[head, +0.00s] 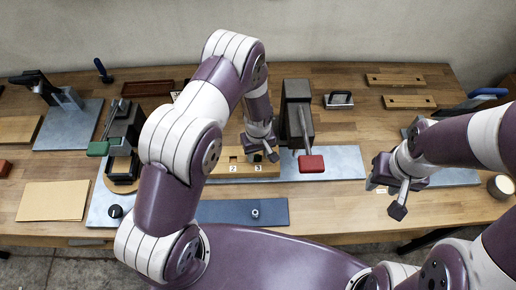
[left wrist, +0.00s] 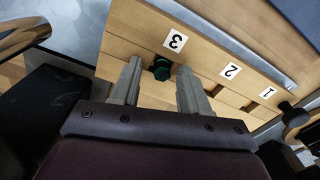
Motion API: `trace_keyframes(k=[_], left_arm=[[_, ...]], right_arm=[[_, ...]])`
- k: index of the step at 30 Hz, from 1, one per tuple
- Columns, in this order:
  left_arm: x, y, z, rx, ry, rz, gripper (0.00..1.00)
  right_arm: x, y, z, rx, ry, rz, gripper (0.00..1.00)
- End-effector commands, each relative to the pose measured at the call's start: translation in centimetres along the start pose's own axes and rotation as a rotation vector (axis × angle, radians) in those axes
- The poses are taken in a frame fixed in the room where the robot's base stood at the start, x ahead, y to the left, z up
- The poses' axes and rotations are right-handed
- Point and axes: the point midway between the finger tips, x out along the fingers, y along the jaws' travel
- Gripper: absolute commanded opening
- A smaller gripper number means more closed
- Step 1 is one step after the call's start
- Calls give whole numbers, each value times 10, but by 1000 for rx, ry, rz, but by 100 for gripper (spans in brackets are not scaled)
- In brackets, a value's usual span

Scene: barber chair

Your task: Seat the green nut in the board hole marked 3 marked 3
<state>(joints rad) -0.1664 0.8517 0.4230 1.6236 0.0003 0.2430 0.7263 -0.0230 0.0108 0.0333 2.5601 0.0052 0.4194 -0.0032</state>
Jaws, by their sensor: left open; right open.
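The wooden board (head: 217,170) with holes marked 2 and 3 lies on the bench in the head view. In the left wrist view the board (left wrist: 205,62) shows labels 3, 2 and 1. The green nut (left wrist: 161,70) sits at the hole beside label 3, apparently in its opening; its depth cannot be told. My left gripper (head: 262,154) is over the board's right end. In the left wrist view its open fingers (left wrist: 159,66) stand either side of the nut, with visible gaps. My right gripper (head: 389,193) is open and empty, to the right, away from the board.
A green-handled press (head: 122,140) stands to the left. A blue mat (head: 225,211) with a small metal nut (head: 255,213) lies in front. The bench's right front is mostly clear.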

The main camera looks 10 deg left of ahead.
Motion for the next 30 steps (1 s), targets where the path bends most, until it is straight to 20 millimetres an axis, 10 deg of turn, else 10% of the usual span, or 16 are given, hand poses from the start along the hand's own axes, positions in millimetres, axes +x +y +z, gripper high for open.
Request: trace_keyframes(k=[19, 24, 30], left_arm=[[-126, -6, 2, 25, 6, 5, 45], [-184, -68, 38, 308, 63, 35, 45], [-207, -120, 84, 563, 115, 38, 45]], right_arm=[[33, 0, 4, 0, 0, 0, 43], [33, 0, 4, 0, 0, 0, 43], [33, 0, 4, 0, 0, 0, 43]])
